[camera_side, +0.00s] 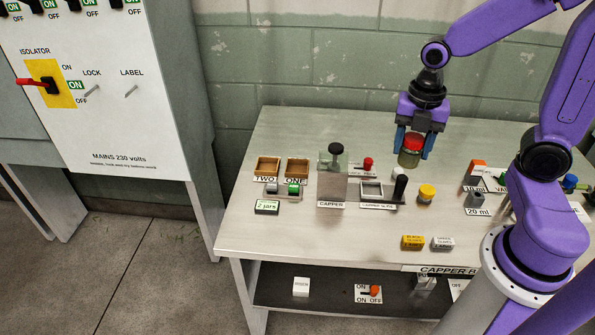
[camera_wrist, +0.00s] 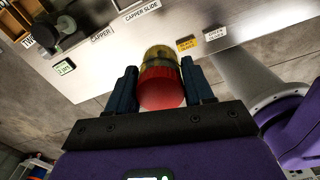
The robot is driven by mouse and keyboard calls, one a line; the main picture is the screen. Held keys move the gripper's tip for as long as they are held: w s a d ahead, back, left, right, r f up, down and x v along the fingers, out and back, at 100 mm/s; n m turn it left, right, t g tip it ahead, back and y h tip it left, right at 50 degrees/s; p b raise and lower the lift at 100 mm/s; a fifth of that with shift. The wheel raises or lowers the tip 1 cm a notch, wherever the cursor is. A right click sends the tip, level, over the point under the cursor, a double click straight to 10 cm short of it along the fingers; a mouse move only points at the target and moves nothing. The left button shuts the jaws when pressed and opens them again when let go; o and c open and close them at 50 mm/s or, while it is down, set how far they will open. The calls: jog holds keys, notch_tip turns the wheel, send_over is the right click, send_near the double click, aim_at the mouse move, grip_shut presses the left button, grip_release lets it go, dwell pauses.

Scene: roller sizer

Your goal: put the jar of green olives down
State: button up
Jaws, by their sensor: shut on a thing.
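My gripper (camera_side: 412,150) is shut on a jar with a red lid and a greenish body, the jar of green olives (camera_side: 409,159). It holds the jar upright, apparently above the back right part of the metal table (camera_side: 290,133). In the wrist view the jar (camera_wrist: 161,88) sits between the two dark fingers, red lid nearest the camera and olive-yellow body beyond. The jar's underside and its exact height over the table are hard to tell.
Two wooden trays, TWO (camera_side: 267,167) and ONE (camera_side: 297,168), stand at the left. The capper (camera_side: 332,188), the capper slide (camera_side: 372,189) and a yellow-lidded jar (camera_side: 427,192) stand in front of my gripper. Yellow and white blocks (camera_side: 412,242) lie near the front edge. The back left is clear.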

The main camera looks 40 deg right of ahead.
jog(key=w+a, duration=0.3)
jog(key=w, duration=1.2)
jog(key=w+a, duration=0.3)
jog(key=w, duration=1.2)
notch_tip(320, 180, down, 15)
jog(key=shift+w+a+r, duration=0.1)
jog(key=shift+w+r, duration=0.05)
jog(key=shift+r, duration=0.05)
jog(key=shift+f, duration=2.4)
jog(key=shift+f, duration=0.25)
